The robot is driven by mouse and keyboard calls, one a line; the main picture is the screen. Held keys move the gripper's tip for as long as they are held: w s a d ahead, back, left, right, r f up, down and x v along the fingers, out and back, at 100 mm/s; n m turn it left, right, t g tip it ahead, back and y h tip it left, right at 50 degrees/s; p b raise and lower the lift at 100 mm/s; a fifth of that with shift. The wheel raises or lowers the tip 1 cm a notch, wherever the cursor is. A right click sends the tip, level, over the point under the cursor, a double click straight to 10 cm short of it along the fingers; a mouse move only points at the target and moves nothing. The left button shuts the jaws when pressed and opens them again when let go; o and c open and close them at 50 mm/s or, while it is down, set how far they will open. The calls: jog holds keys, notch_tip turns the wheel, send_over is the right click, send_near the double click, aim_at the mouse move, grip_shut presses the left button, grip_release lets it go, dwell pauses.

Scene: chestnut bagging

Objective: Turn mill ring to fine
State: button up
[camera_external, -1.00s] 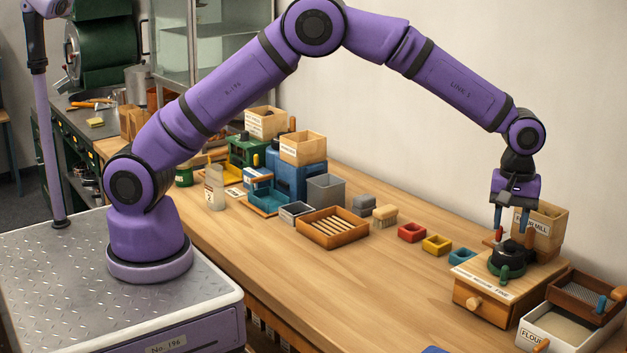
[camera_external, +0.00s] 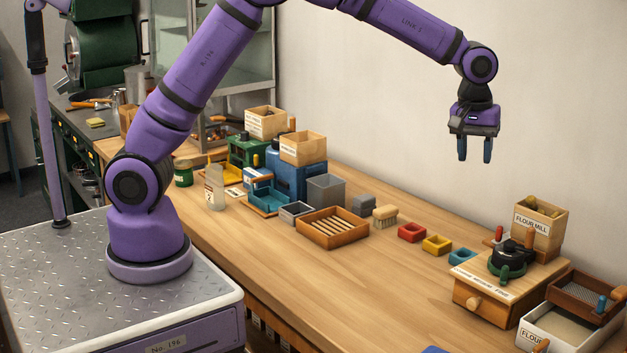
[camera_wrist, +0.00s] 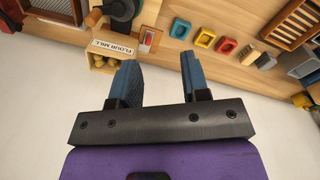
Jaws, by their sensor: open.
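A wooden hopper box (camera_external: 539,226) marked FLOUR MILL stands behind the ring. The ring's setting is too small to read. My gripper (camera_external: 474,150) is open and empty, high above the bench, up and left of the mill. In the wrist view my gripper (camera_wrist: 158,78) shows both blue fingers apart, with the hopper box (camera_wrist: 106,60) beyond them.
A FLOUR tray (camera_external: 556,332) and a sieve box (camera_external: 588,298) stand right of the mill. Red (camera_external: 411,232), yellow (camera_external: 436,244) and teal (camera_external: 461,257) small trays line the bench to its left. A slatted wooden tray (camera_external: 332,228) lies farther left. The front middle of the bench is clear.

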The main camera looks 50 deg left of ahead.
jog(key=s+a+r+m+t, duration=0.1)
jog(key=s+a+r, duration=0.35)
jog(key=a, duration=0.35)
jog(key=s+a+r+m, duration=0.1)
jog(key=s+a+r, duration=0.2)
jog(key=a+r, duration=0.35)
jog(key=s+a+r+t, duration=0.1)
jog(key=s+a+r, duration=0.25)
jog(key=a, duration=0.65)
jog(key=s+a+f+m+t, duration=0.1)
jog(key=s+a, duration=0.6)
jog(key=s, duration=0.4)
jog(key=s+a+f+m+t, duration=0.1)
jog(key=s+a+m, duration=0.1)
jog(key=s+a, duration=0.6)
jog(key=s, duration=0.4)
jog(key=shift+f+m+t+y, duration=0.3)
jog(key=shift+f, duration=0.1)
